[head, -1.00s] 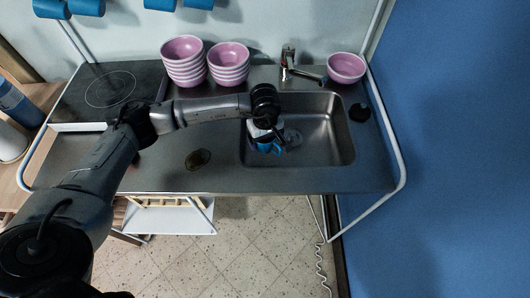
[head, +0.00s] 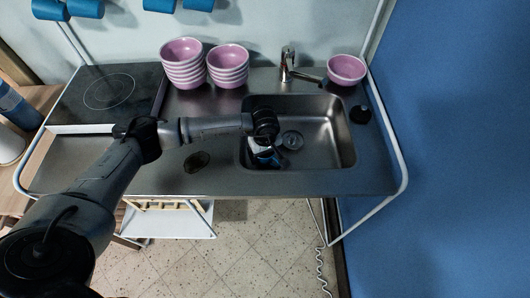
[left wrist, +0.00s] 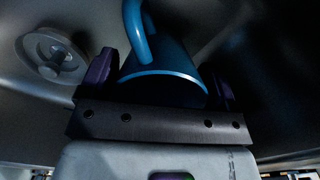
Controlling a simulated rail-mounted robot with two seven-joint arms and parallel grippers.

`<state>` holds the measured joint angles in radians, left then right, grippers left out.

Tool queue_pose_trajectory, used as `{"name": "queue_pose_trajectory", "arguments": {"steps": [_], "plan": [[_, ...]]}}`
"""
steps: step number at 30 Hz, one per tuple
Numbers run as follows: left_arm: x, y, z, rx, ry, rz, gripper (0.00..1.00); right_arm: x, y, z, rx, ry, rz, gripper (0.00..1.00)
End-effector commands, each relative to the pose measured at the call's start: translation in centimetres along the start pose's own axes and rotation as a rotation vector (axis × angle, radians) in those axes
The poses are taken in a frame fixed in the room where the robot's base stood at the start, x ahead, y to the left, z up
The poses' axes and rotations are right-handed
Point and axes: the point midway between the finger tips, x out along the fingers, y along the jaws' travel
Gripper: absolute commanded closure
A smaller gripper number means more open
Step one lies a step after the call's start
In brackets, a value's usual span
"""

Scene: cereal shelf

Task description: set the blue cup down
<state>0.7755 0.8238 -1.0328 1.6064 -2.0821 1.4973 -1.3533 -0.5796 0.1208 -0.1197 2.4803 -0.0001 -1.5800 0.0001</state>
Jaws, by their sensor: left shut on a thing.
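The blue cup (left wrist: 165,68) is between the two fingers of my left gripper (left wrist: 160,90) in the left wrist view, with its handle toward the top of the picture. In the head view the gripper (head: 268,155) points down into the left part of the steel sink (head: 325,150), and a bit of blue cup (head: 270,163) shows beneath it. The gripper is shut on the cup. Whether the cup touches the sink floor cannot be told. My right gripper is in neither view.
A single pink bowl (head: 346,70) is right of the faucet (head: 288,65). The round drain (head: 292,140) lies right of the gripper. The sink's right side is clear.

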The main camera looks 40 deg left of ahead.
Motion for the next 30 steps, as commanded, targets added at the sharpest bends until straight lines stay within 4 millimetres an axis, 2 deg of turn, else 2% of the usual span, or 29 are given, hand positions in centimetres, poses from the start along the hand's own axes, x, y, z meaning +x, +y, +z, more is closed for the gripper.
{"name": "queue_pose_trajectory", "arguments": {"steps": [2,3,8,15,19,30], "plan": [[0.3,0.0,0.0,0.000,0.000,0.001,0.47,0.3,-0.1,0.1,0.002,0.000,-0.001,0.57],[0.3,0.0,0.0,0.000,0.000,0.000,0.16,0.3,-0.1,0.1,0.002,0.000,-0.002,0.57],[0.2,0.0,0.0,0.000,0.000,0.000,0.01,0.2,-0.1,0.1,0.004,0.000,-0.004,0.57],[0.1,0.0,0.0,0.000,0.000,0.000,0.00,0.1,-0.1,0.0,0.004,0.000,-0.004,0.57],[-0.7,0.0,0.0,0.000,0.001,0.002,0.00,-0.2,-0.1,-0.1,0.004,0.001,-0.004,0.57],[-7.3,0.1,0.0,0.001,0.002,0.003,0.00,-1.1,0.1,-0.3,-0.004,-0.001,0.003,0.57]]}}
